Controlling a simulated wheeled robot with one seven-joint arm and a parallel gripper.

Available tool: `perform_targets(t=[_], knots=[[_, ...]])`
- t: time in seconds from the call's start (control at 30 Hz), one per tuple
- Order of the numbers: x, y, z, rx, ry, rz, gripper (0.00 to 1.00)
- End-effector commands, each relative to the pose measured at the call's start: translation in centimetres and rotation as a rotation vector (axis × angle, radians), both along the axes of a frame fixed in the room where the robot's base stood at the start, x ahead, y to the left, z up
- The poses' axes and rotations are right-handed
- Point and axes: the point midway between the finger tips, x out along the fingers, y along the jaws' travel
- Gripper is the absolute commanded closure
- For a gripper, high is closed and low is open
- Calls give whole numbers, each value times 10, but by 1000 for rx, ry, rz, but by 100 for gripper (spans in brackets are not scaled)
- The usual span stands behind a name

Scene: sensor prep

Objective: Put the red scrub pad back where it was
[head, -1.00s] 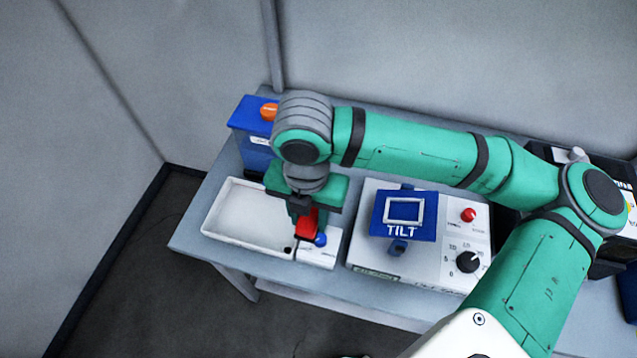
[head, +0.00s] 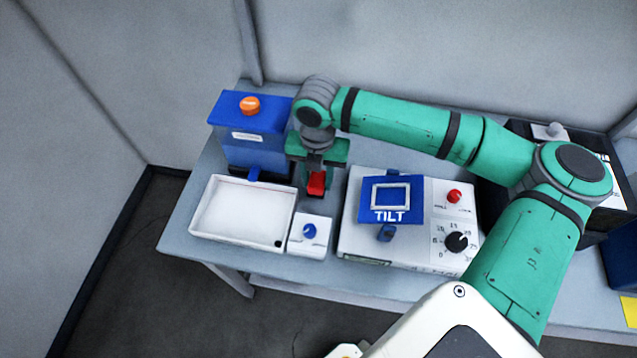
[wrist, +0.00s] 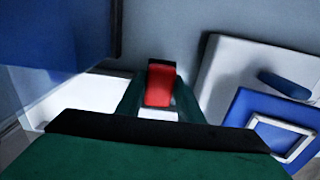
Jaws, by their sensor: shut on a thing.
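The red scrub pad (head: 316,184) is held in my gripper (head: 317,190), which is shut on it. The pad hangs below the jaws, over the strip of bench between the white tray and the TILT device, behind the small white box. In the wrist view the red pad (wrist: 160,84) shows between the fingers (wrist: 158,100). I cannot tell whether its underside touches the bench.
A white tray (head: 203,224) and a small white box with a blue knob (head: 309,231) stand at the front left. A blue box with an orange button (head: 250,104) stands behind the tray. The white TILT device (head: 400,252) is to the right. Dark equipment (head: 500,205) stands at the far right.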

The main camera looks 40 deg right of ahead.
Motion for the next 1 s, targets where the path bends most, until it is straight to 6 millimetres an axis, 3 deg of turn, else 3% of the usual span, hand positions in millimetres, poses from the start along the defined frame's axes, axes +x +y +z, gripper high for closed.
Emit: perform_targets(t=[0.3,0.73,0.77,0.8,0.83,1.0], knots=[[3,-6,-35,-1,1,-1,87],[4,-6,-42,0,0,-1,87],[4,-6,-42,0,0,-1,62],[4,-6,-42,0,0,-1,52],[4,-6,-42,0,0,-1,48],[3,-6,-42,-1,1,-2,48]])
